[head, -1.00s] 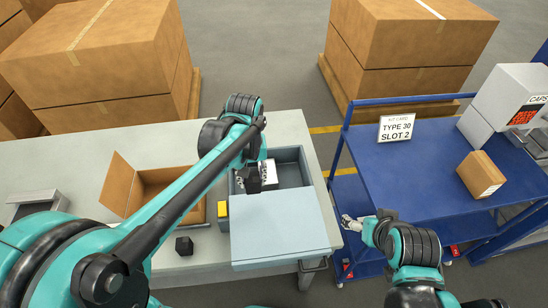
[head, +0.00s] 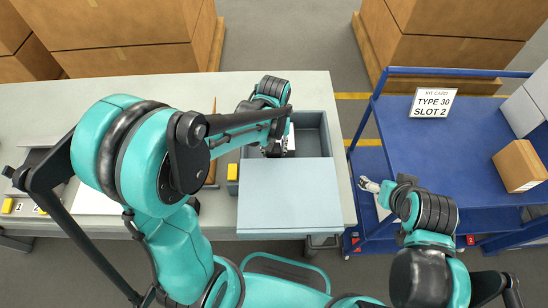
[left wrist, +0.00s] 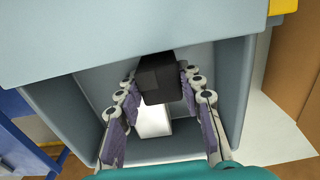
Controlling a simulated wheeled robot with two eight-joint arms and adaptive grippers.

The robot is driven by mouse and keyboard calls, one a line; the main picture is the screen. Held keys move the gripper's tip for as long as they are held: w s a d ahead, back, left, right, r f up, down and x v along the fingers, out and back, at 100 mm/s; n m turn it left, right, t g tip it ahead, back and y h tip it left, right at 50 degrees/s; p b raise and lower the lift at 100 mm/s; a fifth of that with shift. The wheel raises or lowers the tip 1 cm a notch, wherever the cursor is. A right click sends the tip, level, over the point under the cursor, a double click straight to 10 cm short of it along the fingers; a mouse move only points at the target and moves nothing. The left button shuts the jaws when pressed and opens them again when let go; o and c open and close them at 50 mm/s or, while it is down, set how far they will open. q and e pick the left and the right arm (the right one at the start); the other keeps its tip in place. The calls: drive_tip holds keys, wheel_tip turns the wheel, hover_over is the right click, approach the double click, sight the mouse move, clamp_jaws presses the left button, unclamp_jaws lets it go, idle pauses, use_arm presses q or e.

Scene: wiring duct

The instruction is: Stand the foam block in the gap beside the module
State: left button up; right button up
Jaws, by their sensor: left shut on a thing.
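My left gripper (head: 277,148) is inside the open back part of the grey bin (head: 316,118). In the left wrist view, its fingers (left wrist: 158,82) are shut on a black foam block (left wrist: 161,78), with the block between the tips. A white module (left wrist: 153,122) lies in the bin behind the block, partly hidden by it. In the head view only a sliver of the module (head: 291,137) shows beside my gripper, and the block is hidden. I cannot tell whether block and module touch. My right gripper (head: 369,185) is beside the blue cart, too small to judge.
A light grey panel (head: 290,197) covers the front of the bin, and a yellow block (head: 232,172) sits at its left. The blue cart (head: 440,155) at right carries a kit card (head: 434,103) and a brown carton (head: 520,166). My left arm hides much of the table.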

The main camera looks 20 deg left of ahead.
sight(274, 157)
use_arm(q)
wheel_tip(274, 157, down, 5)
drive_tip(key=shift+r+b, duration=0.15)
drive_tip(key=shift+b, duration=0.55)
drive_tip(key=shift+r, duration=0.1)
drive_tip(key=shift+f, duration=0.3)
drive_tip(key=o, duration=0.8)
drive_tip(key=shift+r, duration=0.1)
drive_tip(key=shift+c, duration=0.2)
drive_tip(key=shift+r, duration=0.1)
